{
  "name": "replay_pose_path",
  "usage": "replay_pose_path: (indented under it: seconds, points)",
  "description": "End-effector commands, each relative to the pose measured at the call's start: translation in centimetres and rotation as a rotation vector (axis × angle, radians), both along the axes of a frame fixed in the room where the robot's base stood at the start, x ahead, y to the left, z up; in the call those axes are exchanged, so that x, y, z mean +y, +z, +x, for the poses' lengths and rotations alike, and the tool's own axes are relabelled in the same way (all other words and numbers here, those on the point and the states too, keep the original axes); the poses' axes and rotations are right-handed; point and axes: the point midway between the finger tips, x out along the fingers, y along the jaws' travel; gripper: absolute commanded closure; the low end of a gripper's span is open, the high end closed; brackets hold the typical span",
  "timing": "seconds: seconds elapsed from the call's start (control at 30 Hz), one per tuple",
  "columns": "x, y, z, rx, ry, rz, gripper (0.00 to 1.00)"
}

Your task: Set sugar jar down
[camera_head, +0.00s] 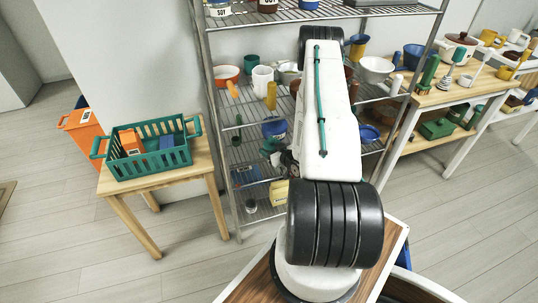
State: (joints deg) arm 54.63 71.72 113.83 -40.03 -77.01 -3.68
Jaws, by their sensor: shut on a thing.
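My arm reaches up across the middle of the head view, in front of a wire shelf rack (232,158). My gripper is not clearly visible, and the arm hides the area behind it. Small dark parts show at the arm's left edge, but I cannot tell what they belong to. I cannot make out the sugar jar.
A teal basket (150,165) with an orange box and a blue item stands on a small wooden table (205,165) at left. The rack's shelves hold mugs, bowls and a white pitcher (262,80). A crowded wooden table (440,98) stands at right. Floor is clear at lower left.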

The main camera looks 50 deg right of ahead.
Motion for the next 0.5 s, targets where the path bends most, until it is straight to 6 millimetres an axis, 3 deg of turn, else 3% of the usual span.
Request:
replay_pose_path:
  seconds: [0.2, 0.5]
  points:
    - [0.8, -0.1, 1.2, -0.002, 0.003, -0.001, 0.76]
    - [0.6, -3.5, 1.0, -0.002, 0.001, -0.003, 0.76]
